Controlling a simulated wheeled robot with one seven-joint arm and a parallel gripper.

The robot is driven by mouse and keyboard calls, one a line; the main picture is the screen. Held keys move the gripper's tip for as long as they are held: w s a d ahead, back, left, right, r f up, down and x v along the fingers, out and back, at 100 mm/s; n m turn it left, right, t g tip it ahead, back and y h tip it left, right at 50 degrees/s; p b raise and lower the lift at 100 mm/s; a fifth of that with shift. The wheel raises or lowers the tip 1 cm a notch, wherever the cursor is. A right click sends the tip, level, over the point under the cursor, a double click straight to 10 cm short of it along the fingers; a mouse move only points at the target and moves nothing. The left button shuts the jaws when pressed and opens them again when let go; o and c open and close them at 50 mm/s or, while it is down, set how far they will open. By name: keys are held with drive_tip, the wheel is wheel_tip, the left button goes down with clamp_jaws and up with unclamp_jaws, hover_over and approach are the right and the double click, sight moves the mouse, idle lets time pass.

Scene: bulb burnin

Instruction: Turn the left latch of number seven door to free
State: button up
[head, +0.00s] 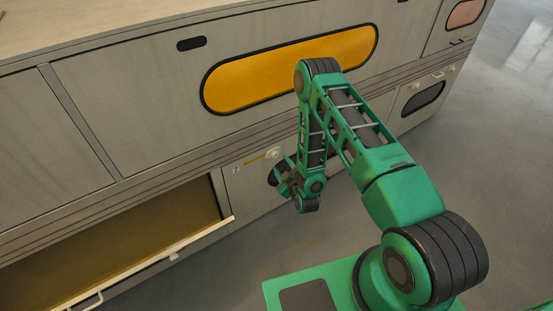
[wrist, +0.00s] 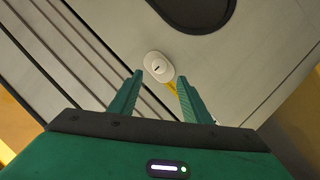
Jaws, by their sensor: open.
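The number seven door (head: 240,188) is shut, low on the grey cabinet front, with a "7" mark at its upper left. Its left latch (head: 272,153) is a small white knob near the top edge, beside a yellow label (head: 255,158). In the wrist view the latch (wrist: 158,66) is a white oval with a short dark mark; the label (wrist: 170,86) is partly behind a finger. My gripper (head: 281,170) is open in front of the door. In the wrist view, my gripper's fingertips (wrist: 160,76) lie either side of the latch; contact cannot be told.
Left of it, a lower door (head: 150,268) hangs open, folded down, with a yellowish interior. Above is a large panel with an orange oval window (head: 290,70). Another lower door with a dark window (head: 423,97) is at right. Grey floor (head: 480,130) is clear at right.

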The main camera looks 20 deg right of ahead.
sight(275, 156)
drive_tip(key=x, duration=0.7)
drive_tip(key=shift+w+f, duration=0.1)
drive_tip(key=shift+w, duration=0.2)
clamp_jaws()
